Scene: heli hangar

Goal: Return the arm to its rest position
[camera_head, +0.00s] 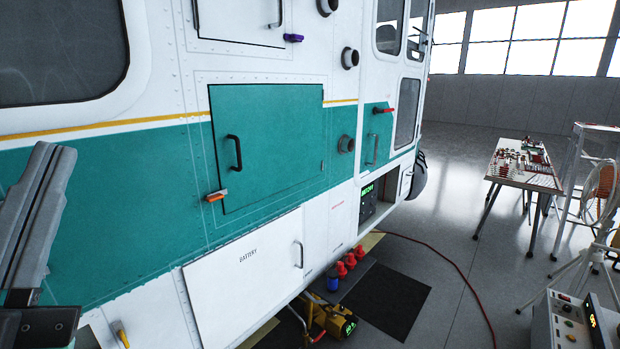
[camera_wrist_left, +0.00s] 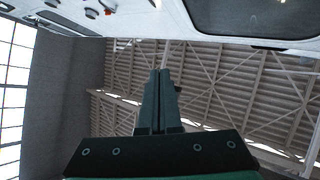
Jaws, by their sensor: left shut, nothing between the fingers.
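My left gripper (camera_head: 35,225) is at the left edge of the head view, in front of the helicopter's white and teal side. Its fingers point up and are together, with nothing between them. In the left wrist view the same gripper (camera_wrist_left: 158,100) shows its fingers closed side by side against the hangar roof (camera_wrist_left: 230,85). The helicopter (camera_wrist_left: 170,15) shows along the top of that view, apart from the fingers. My right gripper is in neither view.
The helicopter's teal panel (camera_head: 270,140) has a black handle and an orange latch (camera_head: 216,196). A white battery door (camera_head: 245,280) is below. A table with small parts (camera_head: 525,170) stands at right. A red hose (camera_head: 450,262) crosses the open floor.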

